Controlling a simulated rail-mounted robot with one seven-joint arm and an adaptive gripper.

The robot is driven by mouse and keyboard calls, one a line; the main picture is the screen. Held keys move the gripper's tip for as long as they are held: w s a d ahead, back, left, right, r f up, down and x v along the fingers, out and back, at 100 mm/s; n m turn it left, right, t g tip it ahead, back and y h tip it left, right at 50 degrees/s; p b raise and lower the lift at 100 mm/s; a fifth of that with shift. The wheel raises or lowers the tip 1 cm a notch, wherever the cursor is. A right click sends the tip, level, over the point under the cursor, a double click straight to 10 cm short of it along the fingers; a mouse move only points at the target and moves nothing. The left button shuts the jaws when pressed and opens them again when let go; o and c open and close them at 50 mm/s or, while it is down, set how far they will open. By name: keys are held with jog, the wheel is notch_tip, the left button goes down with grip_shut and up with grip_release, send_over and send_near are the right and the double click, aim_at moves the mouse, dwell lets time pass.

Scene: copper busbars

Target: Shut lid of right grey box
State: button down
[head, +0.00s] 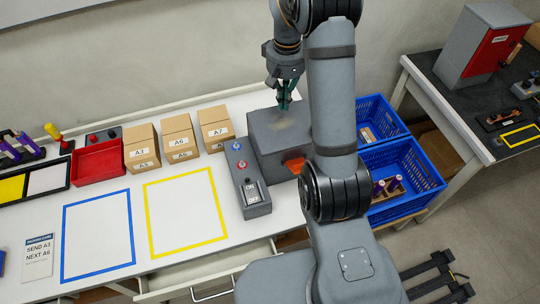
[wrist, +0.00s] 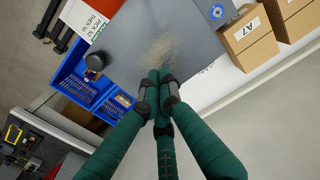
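A grey box (head: 266,138) stands at the right end of the white table. Its broad grey top has a pale scuffed patch and fills the upper middle of the wrist view (wrist: 130,35). An orange-red part (head: 295,165) shows at its front. My gripper (head: 285,104) is over the back part of the box top, pointing down. In the wrist view its green fingers (wrist: 160,76) are together with nothing between them, tips by the scuffed patch. I cannot tell whether they touch it. My arm hides the box's right side. I cannot tell whether the lid is fully down.
A grey switch box (head: 247,180) stands close on the left. Cardboard boxes (head: 178,140) and a red tray (head: 98,162) line the back. Blue crates (head: 418,170) sit to the right. Another grey box with a red front (head: 478,45) stands on the dark right table.

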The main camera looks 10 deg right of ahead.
notch_tip(320, 180, up, 9)
jog(key=p, duration=0.7)
jog(key=shift+p, duration=0.3)
notch_tip(320, 180, down, 10)
jog(key=b, duration=0.8)
jog(key=shift+r, duration=0.25)
jog(key=shift+w+r+p, duration=0.15)
jog(key=shift+r+p, duration=0.25)
jog(key=shift+r, duration=0.1)
